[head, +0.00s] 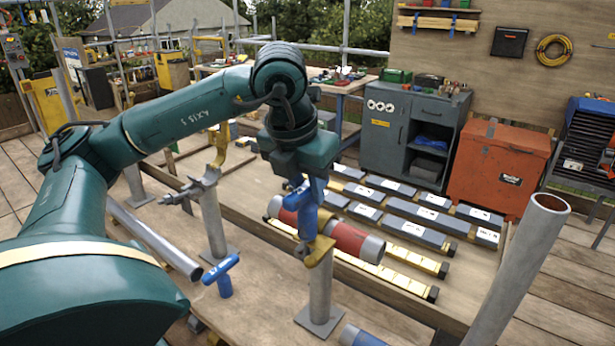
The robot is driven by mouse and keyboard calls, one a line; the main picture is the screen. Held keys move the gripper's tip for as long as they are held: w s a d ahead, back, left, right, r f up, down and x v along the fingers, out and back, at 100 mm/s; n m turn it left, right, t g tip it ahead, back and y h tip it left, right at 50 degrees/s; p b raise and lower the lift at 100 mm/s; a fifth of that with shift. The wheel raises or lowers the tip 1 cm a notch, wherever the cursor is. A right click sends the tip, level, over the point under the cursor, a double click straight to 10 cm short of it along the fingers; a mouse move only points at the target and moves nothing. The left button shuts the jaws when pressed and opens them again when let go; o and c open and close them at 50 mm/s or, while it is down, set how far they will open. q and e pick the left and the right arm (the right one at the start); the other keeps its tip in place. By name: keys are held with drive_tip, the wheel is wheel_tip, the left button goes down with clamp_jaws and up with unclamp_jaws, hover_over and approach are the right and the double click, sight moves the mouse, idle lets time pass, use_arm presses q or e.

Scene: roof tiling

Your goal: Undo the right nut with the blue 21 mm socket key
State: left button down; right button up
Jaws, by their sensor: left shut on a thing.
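My left gripper (303,168) points down and is shut on a blue socket key (308,218). The key stands roughly upright, its lower end at the yellow coupler (320,250) on the right post (320,290). The nut there is hidden, so I cannot tell whether the key is seated on it. A second blue T-handled key (222,272) is at the lower middle, left of the right post. I cannot read a size on either key. A grey coupler (208,180) sits on the left post (213,225). My right gripper is out of view.
A red and grey cylinder (350,240) lies behind the yellow coupler. A grey tube (150,238) slants at the left, and another (520,265) rises at the right. Rows of dark boxes (410,212), a grey cabinet (410,130) and a red chest (497,168) stand behind.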

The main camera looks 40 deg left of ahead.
use_arm(q)
drive_tip(key=shift+r+n, duration=0.1)
drive_tip(key=shift+n, duration=0.6)
drive_tip(key=shift+n+y, duration=0.4)
drive_tip(key=shift+n, duration=0.3)
drive_tip(key=n+y, duration=0.1)
drive_tip(key=n, duration=0.3)
drive_tip(key=shift+r+g, duration=0.1)
drive_tip(key=shift+g, duration=0.3)
drive_tip(key=shift+n+p, duration=0.55)
drive_tip(key=shift+n, duration=0.45)
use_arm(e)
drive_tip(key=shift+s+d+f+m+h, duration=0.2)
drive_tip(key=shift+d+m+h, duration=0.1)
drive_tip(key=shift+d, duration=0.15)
use_arm(q)
drive_tip(key=shift+f, duration=0.2)
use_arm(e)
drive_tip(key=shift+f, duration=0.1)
use_arm(q)
drive_tip(key=shift+s+m, duration=0.1)
drive_tip(key=shift+m, duration=0.3)
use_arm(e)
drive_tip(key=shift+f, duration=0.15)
